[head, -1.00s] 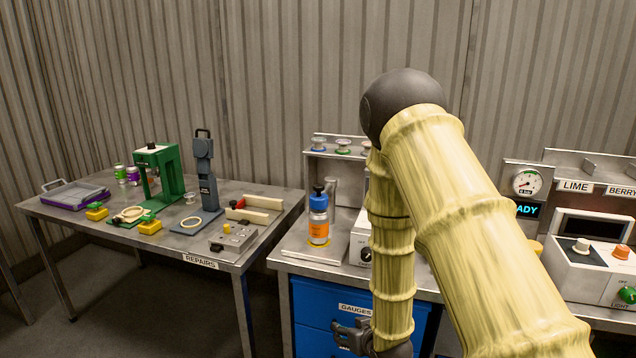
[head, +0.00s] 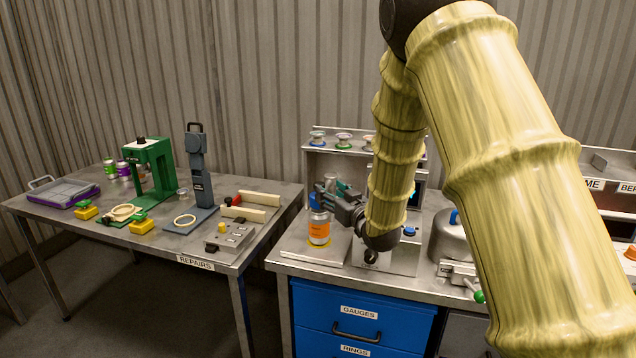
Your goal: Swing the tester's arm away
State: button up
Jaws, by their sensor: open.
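My gripper (head: 327,195) is dark and open, above the worktop at the upper right side of an orange-and-blue bottle (head: 319,232). Its fingers overlap the bottle's cap in this view; I cannot tell whether they touch it. The bottle stands upright on a flat plate at the bench's left end. A pale box with a dark knob (head: 371,257) stands right of the bottle, partly behind my arm. I cannot make out which part is the tester's arm; my own arm covers much of this bench.
A rack with several coloured spools (head: 343,141) stands behind the bottle. Blue drawers (head: 355,312) are below the worktop. The repairs table (head: 193,262) at left holds a green press (head: 157,170) and a blue-grey stand (head: 203,180).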

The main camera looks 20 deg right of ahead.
jog(key=w, duration=0.2)
jog(key=w+a+p, duration=0.1)
jog(key=w, duration=0.4)
jog(key=shift+a, duration=0.25)
grip_shut()
